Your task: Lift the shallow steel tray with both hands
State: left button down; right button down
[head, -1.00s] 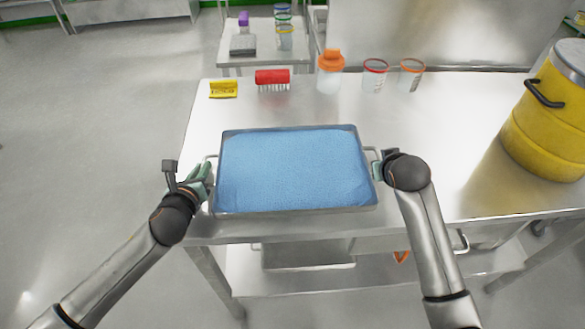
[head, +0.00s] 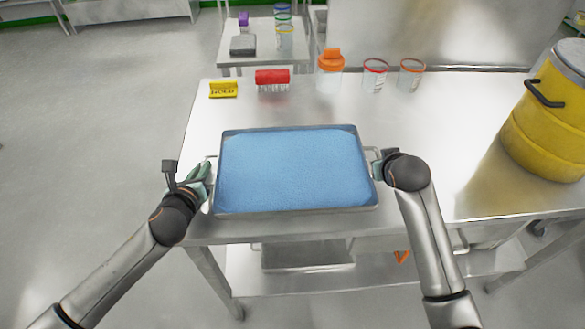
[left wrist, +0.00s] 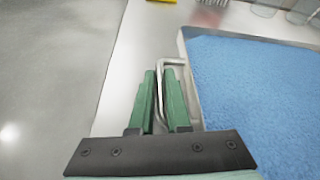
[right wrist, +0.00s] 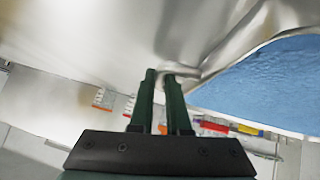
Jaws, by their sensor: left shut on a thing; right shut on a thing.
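The shallow steel tray (head: 295,211) is filled with blue granules and sits at the near left part of the steel table, with a wire handle at each side. My left gripper (head: 207,172) is shut on the tray's left handle; in the left wrist view its green fingers (left wrist: 163,85) lie on both sides of the handle bar. My right gripper (head: 377,168) is shut on the right handle; in the right wrist view its fingers (right wrist: 162,80) meet at the handle beside the tray. The tray looks level. Whether its underside touches the table cannot be told.
A yellow drum (head: 548,115) stands at the right. A lower shelf (head: 330,283) lies beneath.

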dwell(0.4)
pick_arm(q)
jog(key=shift+w+r, duration=0.1)
jog(key=shift+r, duration=0.2)
pick_arm(e)
jog(key=shift+w+r, duration=0.1)
jog(key=shift+r, duration=0.2)
